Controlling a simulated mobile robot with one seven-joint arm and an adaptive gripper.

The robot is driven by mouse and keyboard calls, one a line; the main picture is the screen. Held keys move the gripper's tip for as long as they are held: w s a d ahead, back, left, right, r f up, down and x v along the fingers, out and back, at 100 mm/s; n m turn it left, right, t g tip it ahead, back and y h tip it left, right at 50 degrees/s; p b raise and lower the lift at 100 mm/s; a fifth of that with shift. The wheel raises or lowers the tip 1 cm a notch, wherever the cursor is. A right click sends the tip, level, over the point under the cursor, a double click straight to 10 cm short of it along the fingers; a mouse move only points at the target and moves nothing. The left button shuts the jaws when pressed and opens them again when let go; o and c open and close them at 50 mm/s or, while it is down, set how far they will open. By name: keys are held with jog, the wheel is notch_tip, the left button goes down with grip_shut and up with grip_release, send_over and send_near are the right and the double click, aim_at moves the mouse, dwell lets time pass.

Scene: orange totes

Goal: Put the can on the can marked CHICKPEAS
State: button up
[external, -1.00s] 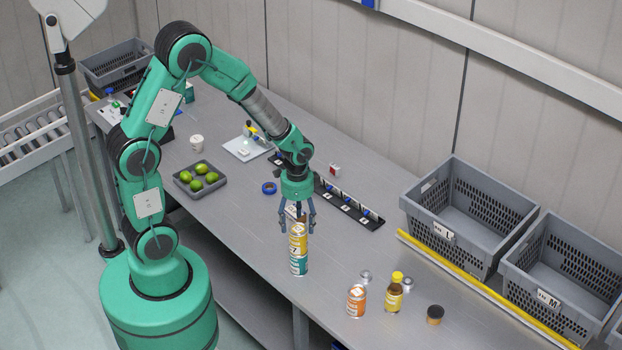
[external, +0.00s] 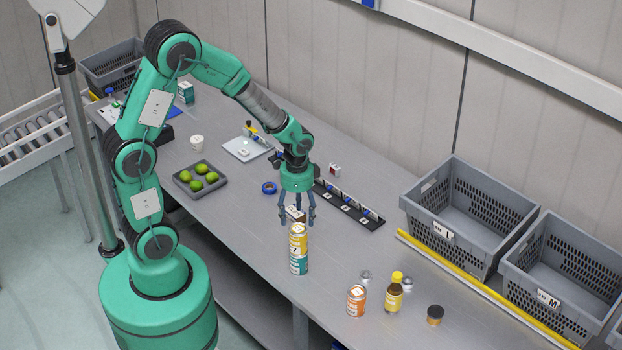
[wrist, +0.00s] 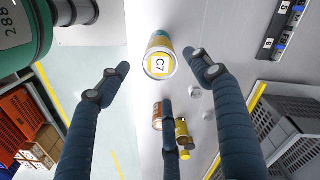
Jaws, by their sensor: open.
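A yellow can (external: 298,241) stands upright on a teal can (external: 299,265), the two lined up in one stack on the bench. The yellow can's top with a C7 tag (wrist: 160,64) faces the wrist camera. The lettering on the sides is too small to read, so I cannot tell which can is marked CHICKPEAS. My gripper (external: 297,219) is open and empty just above the stack, its fingers spread and apart from the yellow can. In the wrist view the can top lies between the fingers, and the teal can is mostly hidden below it.
A tray of limes (external: 200,180) is at left. Grey crates (external: 462,222) line the back right.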

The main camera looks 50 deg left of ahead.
jog(key=s+a+r+n+t, duration=0.2)
jog(key=s+r, duration=0.3)
jog(key=r, duration=0.5)
jog(key=s+a+r+n+t, duration=0.1)
jog(key=s+a+r+n, duration=0.2)
jog(key=s+r, duration=0.3)
jog(key=s+a+r+n+t, duration=0.2)
jog(key=s+r, duration=0.4)
jog(key=r, duration=0.7)
jog(key=shift+a+r+n+t, duration=0.3)
jog(key=shift+a+n, duration=0.15)
jog(key=shift+n, duration=0.55)
notch_tip(320, 180, down, 11)
jog(key=b, duration=1.1)
jog(key=shift+r, duration=0.15)
